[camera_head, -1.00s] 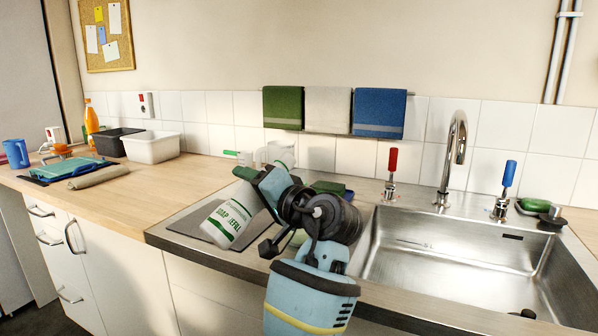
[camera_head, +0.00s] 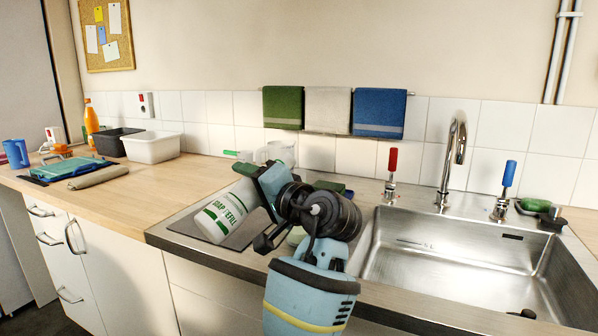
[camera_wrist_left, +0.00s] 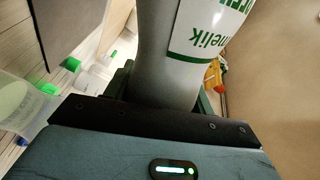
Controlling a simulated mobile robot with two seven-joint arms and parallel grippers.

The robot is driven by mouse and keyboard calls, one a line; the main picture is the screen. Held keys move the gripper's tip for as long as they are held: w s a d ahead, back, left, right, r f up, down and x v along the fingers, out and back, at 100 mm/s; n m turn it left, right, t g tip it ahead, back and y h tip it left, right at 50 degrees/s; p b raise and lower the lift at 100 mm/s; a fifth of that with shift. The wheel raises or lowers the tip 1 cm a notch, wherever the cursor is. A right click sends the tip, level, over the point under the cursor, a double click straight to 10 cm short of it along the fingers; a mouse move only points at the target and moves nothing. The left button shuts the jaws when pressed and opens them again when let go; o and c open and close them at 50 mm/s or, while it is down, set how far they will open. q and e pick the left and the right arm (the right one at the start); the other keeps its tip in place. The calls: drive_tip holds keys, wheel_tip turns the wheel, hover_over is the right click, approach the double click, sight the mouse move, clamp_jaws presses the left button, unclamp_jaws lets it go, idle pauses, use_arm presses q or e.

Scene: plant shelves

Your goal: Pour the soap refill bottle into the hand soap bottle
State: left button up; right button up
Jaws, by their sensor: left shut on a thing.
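My left gripper (camera_head: 268,190) is shut on the soap refill bottle (camera_head: 228,210), which is white with green lettering. The bottle lies strongly tilted above the draining area left of the sink, one end pointing down to the left. I cannot tell where its mouth is. The bottle also fills the top middle of the left wrist view (camera_wrist_left: 195,50). A translucent container with pale green content (camera_wrist_left: 18,108) shows at the left of that view; it may be the hand soap bottle. Behind the gripper, clear vessels (camera_head: 282,152) are partly hidden. My right gripper is not in view.
The sink (camera_head: 440,255) with its tap (camera_head: 455,150) is at the right. A blue-handled valve (camera_head: 508,178) and a red-handled one (camera_head: 392,165) stand behind it. A white tub (camera_head: 152,148) is at the back left. The wooden counter (camera_head: 165,190) is clear in the middle.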

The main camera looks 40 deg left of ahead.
use_arm(q)
drive_tip(key=shift+s+r+m, duration=0.1)
drive_tip(key=shift+r+m, duration=0.3)
drive_tip(key=shift+r, duration=0.1)
drive_tip(key=shift+r+m, duration=1.25)
drive_tip(key=shift+m, duration=0.25)
idle(6.0)
